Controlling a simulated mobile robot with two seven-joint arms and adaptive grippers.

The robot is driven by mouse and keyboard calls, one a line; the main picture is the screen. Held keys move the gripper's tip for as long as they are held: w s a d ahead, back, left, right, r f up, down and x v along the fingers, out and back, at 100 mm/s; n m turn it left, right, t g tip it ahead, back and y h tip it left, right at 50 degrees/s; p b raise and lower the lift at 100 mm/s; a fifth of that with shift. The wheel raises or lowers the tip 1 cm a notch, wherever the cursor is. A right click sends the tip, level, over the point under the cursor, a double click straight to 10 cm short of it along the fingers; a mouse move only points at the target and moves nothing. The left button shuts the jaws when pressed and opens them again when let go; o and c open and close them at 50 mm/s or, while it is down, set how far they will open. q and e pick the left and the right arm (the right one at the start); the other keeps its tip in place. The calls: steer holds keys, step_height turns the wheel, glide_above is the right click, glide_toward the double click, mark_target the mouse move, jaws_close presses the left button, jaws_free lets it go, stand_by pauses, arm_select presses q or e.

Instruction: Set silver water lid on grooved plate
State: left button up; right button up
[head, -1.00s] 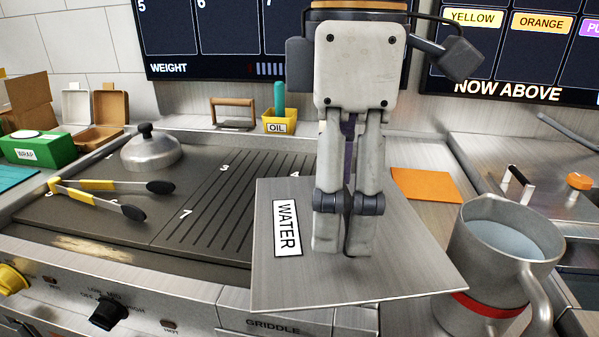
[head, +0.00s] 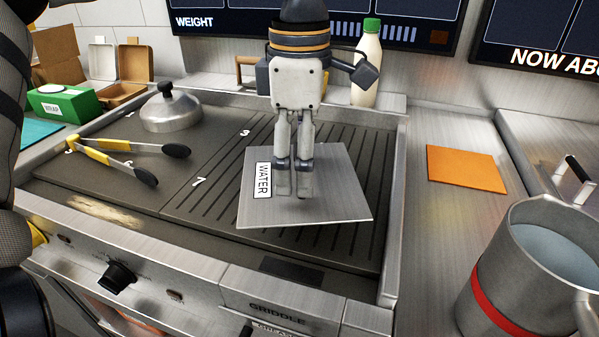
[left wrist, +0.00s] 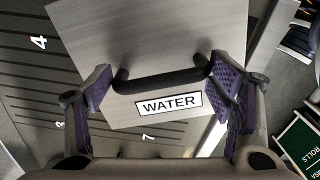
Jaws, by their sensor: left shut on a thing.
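The silver water lid (head: 335,198) is a flat square metal sheet with a WATER label. In the left wrist view its black bar handle (left wrist: 165,80) lies between my fingers. My left gripper (head: 293,188) is shut on this handle, with its fingers pointing down. The lid is over the grooved plate (head: 225,200), the right part of the griddle with dark parallel grooves. I cannot tell whether the lid touches the plate. The lid hides part of the grooves. My right gripper is not in view.
Yellow-handled tongs (head: 115,147) and a domed lid (head: 170,110) are on the smooth griddle part at left. A metal pitcher (head: 515,290) stands at right, near an orange square (head: 465,168). A bottle (head: 367,70) stands behind the griddle.

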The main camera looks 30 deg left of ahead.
arm_select(q)
steer(key=shift+f, duration=1.55)
steer(key=o, duration=1.4)
steer(key=shift+f, duration=0.15)
step_height(320, 180, up, 12)
steer(key=shift+r, duration=0.15)
